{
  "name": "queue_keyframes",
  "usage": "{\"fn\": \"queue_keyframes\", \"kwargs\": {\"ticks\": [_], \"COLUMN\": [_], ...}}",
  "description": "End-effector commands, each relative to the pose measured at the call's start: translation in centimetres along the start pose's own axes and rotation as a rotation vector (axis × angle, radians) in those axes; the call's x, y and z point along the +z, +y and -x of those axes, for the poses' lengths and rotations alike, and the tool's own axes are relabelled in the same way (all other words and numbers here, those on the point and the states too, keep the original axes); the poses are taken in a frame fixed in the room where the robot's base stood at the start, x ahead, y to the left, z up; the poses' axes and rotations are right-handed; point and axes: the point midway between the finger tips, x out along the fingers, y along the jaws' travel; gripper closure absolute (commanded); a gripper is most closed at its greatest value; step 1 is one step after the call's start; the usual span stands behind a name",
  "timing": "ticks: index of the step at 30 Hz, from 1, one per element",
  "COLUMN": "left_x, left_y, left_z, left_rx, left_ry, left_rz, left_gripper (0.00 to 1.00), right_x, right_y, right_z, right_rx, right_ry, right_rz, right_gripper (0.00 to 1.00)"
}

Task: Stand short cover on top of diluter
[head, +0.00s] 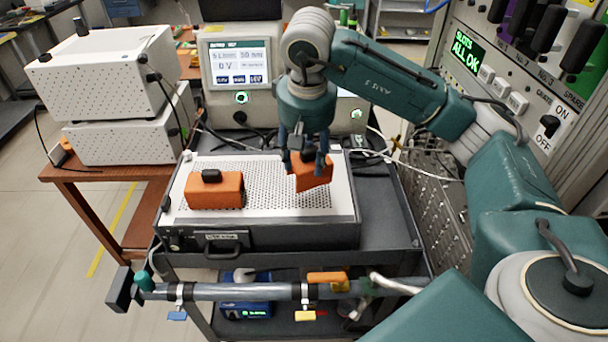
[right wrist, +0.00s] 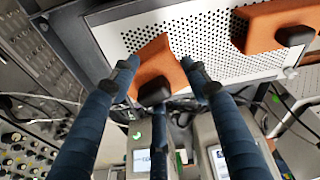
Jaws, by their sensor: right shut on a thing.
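My right gripper (head: 305,163) is shut on an orange cover (head: 316,180) with a black knob. This cover looks shorter than the other orange cover (head: 222,192), so I take it as the short cover. It is held tilted over the right part of a perforated plate (head: 265,177); whether it touches the plate is unclear. In the right wrist view, the fingers (right wrist: 160,70) are around the held cover (right wrist: 152,62), and the other cover (right wrist: 262,22) lies apart at the upper right. No readable label shows which unit is the diluter. My left gripper is not in view.
The perforated unit sits on a dark cart (head: 385,225). Two stacked white boxes (head: 105,75) stand on a brown table at left. A screen unit (head: 240,65) stands behind, and a switch panel (head: 520,80) rises at right. A pipe with valves (head: 245,291) crosses in front.

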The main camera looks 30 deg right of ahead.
Motion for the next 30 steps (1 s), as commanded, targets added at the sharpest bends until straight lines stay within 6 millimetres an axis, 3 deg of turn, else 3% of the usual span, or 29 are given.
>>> {"fn": "queue_keyframes", "kwargs": {"ticks": [15,21,22,24,30], "left_x": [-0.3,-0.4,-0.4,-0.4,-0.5], "left_y": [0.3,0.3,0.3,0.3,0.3], "left_z": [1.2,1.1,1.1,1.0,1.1], "left_rx": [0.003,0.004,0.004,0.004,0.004], "left_ry": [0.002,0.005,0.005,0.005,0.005], "left_rz": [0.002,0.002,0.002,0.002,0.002], "left_gripper": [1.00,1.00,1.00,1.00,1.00], "right_x": [1.2,1.2,1.2,1.2,1.2], "right_y": [-0.2,-0.3,-0.3,-0.3,-0.3], "right_z": [-5.3,-5.5,-5.5,-5.5,-5.5], "right_rx": [0.001,-0.001,-0.001,-0.001,-0.001], "right_ry": [-0.001,0.000,-0.001,-0.001,0.000], "right_rz": [0.000,0.001,0.001,0.001,0.000], "right_gripper": [0.98,0.98,0.48,0.34,0.32]}}
